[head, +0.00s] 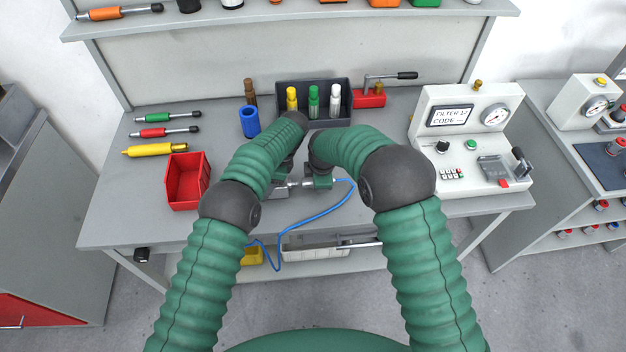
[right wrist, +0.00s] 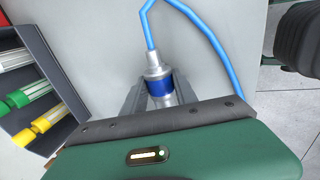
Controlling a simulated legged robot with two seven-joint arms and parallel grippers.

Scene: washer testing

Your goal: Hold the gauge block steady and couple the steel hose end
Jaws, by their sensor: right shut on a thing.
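The steel hose end (right wrist: 154,68), silver with a blue band, sits between the fingers of my right gripper (right wrist: 158,90) in the right wrist view. A blue hose (head: 343,203) runs from it and loops below the bench front in the head view. My right gripper (head: 323,182) is shut on the hose end, over the front of the bench. A grey metal piece (head: 281,191), perhaps the gauge block, shows just left of it. My left gripper (head: 287,176) is at that piece, but my forearm hides its fingers. I cannot tell whether the hose end touches the block.
A dark bin (head: 341,112) with yellow, green and white bottles stands behind the grippers. A red bin (head: 186,182), a blue cylinder (head: 249,122) and several tools lie left. A white test station (head: 467,140) with a gauge stands right.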

